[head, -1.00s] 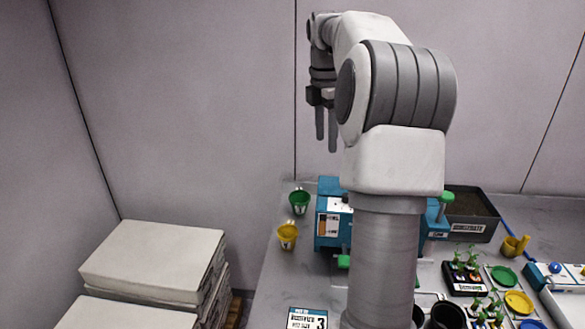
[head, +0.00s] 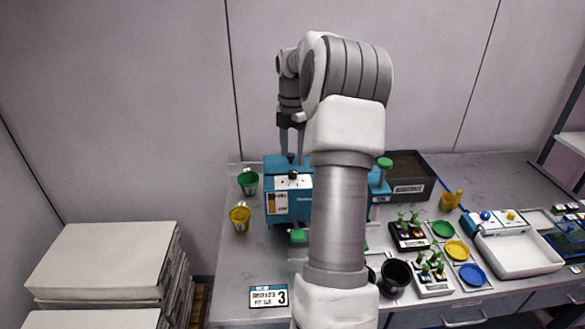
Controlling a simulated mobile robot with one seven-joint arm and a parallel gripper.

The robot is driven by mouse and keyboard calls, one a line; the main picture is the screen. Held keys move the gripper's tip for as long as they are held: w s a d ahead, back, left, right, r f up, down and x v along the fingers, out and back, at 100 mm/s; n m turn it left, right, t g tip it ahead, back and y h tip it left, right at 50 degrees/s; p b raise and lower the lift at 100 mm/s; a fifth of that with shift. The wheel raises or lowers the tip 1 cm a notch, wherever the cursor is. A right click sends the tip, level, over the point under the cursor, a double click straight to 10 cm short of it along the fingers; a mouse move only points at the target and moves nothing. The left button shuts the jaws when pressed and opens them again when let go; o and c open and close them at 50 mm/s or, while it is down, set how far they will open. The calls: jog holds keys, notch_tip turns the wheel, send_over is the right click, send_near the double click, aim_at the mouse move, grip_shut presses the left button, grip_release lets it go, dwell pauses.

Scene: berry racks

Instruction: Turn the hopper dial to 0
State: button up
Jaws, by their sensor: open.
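The blue hopper machine (head: 275,165) stands on the bench, partly hidden behind my own arm. A white panel (head: 300,182) with a small black knob-like part, which may be the dial, faces up near its top. The dial's number cannot be read at this size. My gripper (head: 292,155) is open and points down. Its two fingers appear just above the panel in the picture; whether they touch anything cannot be told.
A green cup (head: 248,182) and a yellow cup (head: 240,218) stand left of the machine. A dark substrate bin (head: 412,180) is behind to the right. Seedling trays (head: 410,238), a black pot (head: 395,277) and colored discs (head: 457,250) lie to the right. A sign (head: 269,297) marked 3 sits in front.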

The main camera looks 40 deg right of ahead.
aim_at(293, 172)
jog(key=shift+f, duration=2.65)
grip_shut()
